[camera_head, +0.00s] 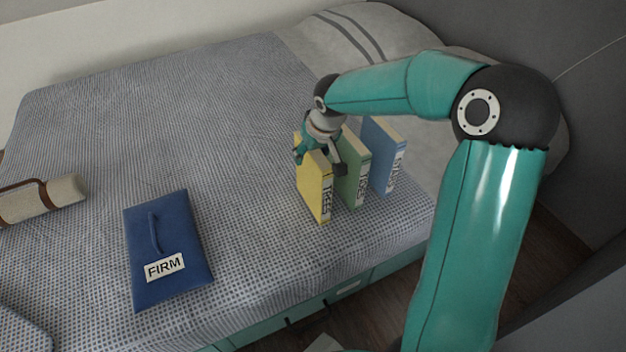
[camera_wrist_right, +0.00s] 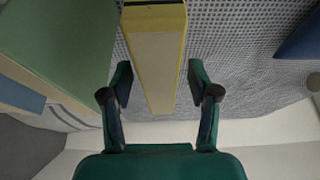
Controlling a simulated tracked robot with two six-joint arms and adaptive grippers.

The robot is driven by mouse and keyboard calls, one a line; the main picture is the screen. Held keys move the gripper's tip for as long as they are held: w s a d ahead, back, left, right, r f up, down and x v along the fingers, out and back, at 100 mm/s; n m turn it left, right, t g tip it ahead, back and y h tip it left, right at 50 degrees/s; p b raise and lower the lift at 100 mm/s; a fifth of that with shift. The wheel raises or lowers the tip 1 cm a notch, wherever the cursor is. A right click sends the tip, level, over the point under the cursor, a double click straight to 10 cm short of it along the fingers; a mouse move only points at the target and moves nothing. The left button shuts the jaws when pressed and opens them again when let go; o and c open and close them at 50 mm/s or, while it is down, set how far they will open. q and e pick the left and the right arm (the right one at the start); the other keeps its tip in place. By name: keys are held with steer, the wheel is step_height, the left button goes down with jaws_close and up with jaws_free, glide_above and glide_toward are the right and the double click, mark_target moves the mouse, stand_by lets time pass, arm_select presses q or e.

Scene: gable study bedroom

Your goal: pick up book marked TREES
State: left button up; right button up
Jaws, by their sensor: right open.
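A yellow book (camera_head: 312,183) stands upright on the bed, and its spine label appears to read TREES. In the right wrist view the yellow book (camera_wrist_right: 156,65) lies between the fingers, its pale page edge facing the camera. My right gripper (camera_head: 319,163) is at the top of the yellow book, open, with one finger on each side. In the wrist view the right gripper (camera_wrist_right: 160,82) shows a gap between each finger and the book. One finger is in the space between the yellow book and the green book (camera_head: 352,172). My left gripper is not in view.
A blue book (camera_head: 383,150) stands right of the green one; the green book also shows close in the wrist view (camera_wrist_right: 60,45). A blue cushion marked FIRM (camera_head: 168,240) lies left on the bed (camera_head: 180,110). A rolled beige item (camera_head: 45,198) lies far left. A pillow is behind.

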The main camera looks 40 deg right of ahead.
stand_by(0.3)
steer(key=shift+f, duration=0.1)
jaws_close()
